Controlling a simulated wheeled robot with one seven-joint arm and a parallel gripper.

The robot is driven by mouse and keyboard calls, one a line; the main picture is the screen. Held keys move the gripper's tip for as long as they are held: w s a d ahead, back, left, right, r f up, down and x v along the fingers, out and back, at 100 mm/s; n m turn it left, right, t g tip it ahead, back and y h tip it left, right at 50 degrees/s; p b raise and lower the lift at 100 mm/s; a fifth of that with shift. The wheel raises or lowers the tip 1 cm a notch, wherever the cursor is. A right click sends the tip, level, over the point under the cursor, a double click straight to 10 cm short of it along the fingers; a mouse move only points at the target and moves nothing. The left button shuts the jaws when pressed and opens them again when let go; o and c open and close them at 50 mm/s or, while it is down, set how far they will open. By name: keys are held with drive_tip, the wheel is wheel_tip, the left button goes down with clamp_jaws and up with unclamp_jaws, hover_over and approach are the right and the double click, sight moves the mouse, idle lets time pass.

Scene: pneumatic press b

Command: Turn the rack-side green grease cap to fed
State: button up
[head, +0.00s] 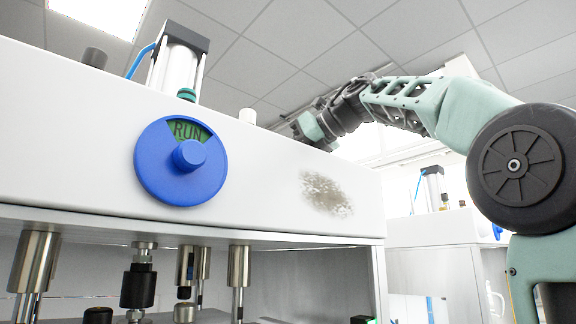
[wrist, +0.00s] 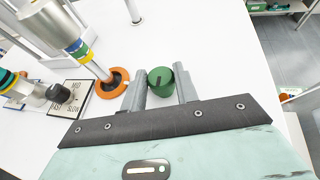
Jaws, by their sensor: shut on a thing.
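The green grease cap (wrist: 160,82) stands on the white top of the press in the wrist view, with a dark line on its face. My gripper (wrist: 159,75) has one finger on each side of the cap and is shut on it. Any marks around the cap that would show its setting cannot be made out. In the head view my gripper (head: 312,130) is at the far top edge of the press housing (head: 270,165). The cap is hidden there.
An orange ring (wrist: 113,83) lies just left of the fingers. Further left are a black knob (wrist: 58,93) by a small placard (wrist: 72,98) and a metal cylinder (wrist: 52,25). A blue dial (head: 180,160) reading RUN is on the press front. The press top right of the cap looks clear.

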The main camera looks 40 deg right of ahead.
drive_tip(key=shift+h, duration=0.3)
drive_tip(key=o, duration=1)
drive_tip(key=v, duration=1.7)
drive_tip(key=shift+s+d, duration=0.15)
drive_tip(key=shift+s, duration=0.1)
